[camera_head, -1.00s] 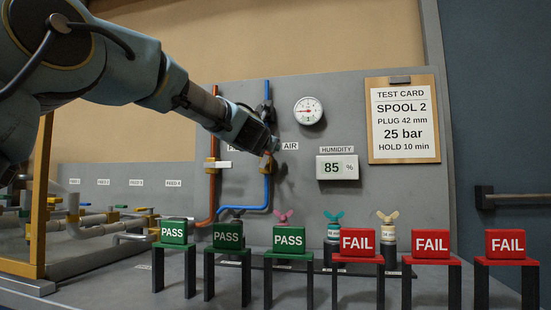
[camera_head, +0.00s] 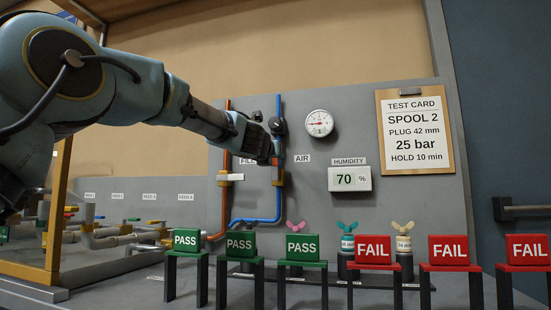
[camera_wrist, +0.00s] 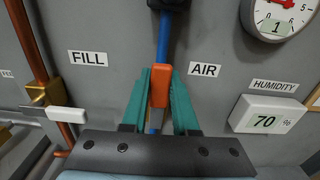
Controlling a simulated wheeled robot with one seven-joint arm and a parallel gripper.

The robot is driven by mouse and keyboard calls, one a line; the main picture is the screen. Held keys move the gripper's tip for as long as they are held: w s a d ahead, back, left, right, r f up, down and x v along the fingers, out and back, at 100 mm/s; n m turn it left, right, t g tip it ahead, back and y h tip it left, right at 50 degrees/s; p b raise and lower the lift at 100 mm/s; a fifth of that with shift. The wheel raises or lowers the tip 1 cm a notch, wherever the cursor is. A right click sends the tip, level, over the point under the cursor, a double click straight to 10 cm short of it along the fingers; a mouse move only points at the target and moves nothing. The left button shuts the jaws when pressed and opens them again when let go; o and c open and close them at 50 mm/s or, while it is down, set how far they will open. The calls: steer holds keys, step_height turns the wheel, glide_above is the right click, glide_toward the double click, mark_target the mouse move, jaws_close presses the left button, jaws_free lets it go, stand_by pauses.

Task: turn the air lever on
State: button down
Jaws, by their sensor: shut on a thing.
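The air lever (camera_wrist: 160,87) has an orange handle and lies upright along the blue pipe (camera_wrist: 164,38) in the wrist view, left of the AIR label (camera_wrist: 205,70). My gripper (camera_wrist: 158,82) has its two teal fingers closed on the handle from both sides. In the head view my gripper (camera_head: 274,158) is against the blue pipe (camera_head: 278,205), and it hides most of the lever. The lever's lower end and valve body are largely hidden behind the gripper in the wrist view.
The white fill lever (camera_wrist: 66,114) points sideways from a brass valve on the copper pipe, close to the left. A humidity display (camera_head: 349,179) reads 70, and a round gauge (camera_head: 319,123) is above it. PASS and FAIL blocks stand on stools in front.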

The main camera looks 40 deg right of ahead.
steer(key=shift+f, duration=0.15)
steer(key=c, duration=0.7)
jaws_free()
steer(key=b+v, duration=0.3)
steer(key=v, duration=0.7)
steer(key=shift+s+a+b, duration=0.1)
steer(key=shift+a+b, duration=0.2)
steer(key=shift+a, duration=0.1)
